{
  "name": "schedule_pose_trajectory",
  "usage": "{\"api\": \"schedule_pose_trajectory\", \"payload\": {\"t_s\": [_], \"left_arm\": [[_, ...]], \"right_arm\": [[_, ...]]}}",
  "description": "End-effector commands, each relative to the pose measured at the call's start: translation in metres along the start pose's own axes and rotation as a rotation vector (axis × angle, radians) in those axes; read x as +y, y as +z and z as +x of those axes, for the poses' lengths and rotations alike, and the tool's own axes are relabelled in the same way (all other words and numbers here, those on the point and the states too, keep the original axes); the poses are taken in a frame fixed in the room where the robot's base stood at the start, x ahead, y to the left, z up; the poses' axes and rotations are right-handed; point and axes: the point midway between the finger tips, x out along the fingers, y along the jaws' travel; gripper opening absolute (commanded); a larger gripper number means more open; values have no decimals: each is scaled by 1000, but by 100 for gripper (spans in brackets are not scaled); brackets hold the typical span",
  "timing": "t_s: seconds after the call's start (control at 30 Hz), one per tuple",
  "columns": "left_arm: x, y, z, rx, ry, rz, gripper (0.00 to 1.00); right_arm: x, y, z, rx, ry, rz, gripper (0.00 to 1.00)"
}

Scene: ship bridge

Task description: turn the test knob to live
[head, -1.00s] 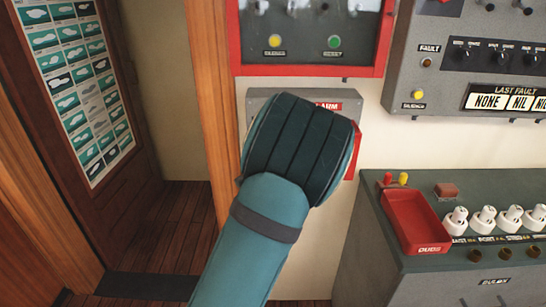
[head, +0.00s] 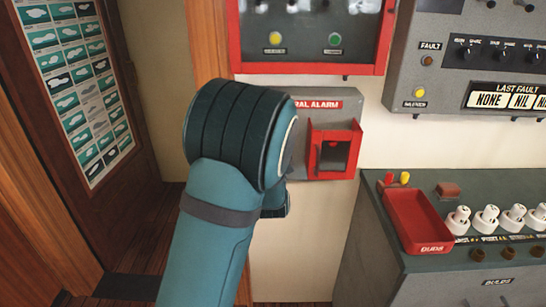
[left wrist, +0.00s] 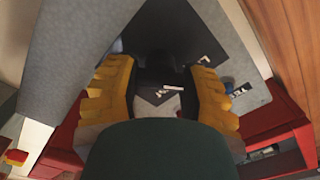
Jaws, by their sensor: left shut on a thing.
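The grey general alarm box (head: 301,105) hangs on the wall in the head view, with a red-framed cover (head: 334,150) at its right. My left arm hides the box's left part, and the left gripper's fingers are hidden there. In the left wrist view my left gripper (left wrist: 163,92) has its yellow ribbed fingers on either side of a dark knob (left wrist: 157,72), shut on it. A short white mark shows near the knob. A dark label reading TEST (left wrist: 237,92) and a partly hidden label starting with L (left wrist: 206,59) lie beside it. My right gripper is not in view.
A red-framed panel (head: 305,69) is above the box, and a grey fault panel (head: 437,80) is at upper right. A console with a red DUDS tray (head: 418,248) and white bulbs stands at lower right. A wooden post (head: 208,50) is left of the box.

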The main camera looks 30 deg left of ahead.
Motion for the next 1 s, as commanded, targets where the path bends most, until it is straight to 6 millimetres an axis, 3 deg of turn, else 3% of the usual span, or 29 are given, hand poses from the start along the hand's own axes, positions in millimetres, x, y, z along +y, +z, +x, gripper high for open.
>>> {"api": "schedule_pose_trajectory", "payload": {"t_s": [0.43, 0.47, 0.53, 0.87, 1.0], "left_arm": [[-1, -2, 1, 5, -4, -12, 8], [-1, -2, 1, 5, -4, -12, 54], [-1, -2, 1, 4, -3, -12, 78], [0, -1, -1, 1, -1, -10, 78], [0, -1, -11, 2, -1, -11, 78]], "right_arm": [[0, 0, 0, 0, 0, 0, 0], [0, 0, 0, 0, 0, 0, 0], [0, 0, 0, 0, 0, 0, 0], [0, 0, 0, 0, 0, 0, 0], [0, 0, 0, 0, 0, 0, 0]]}}
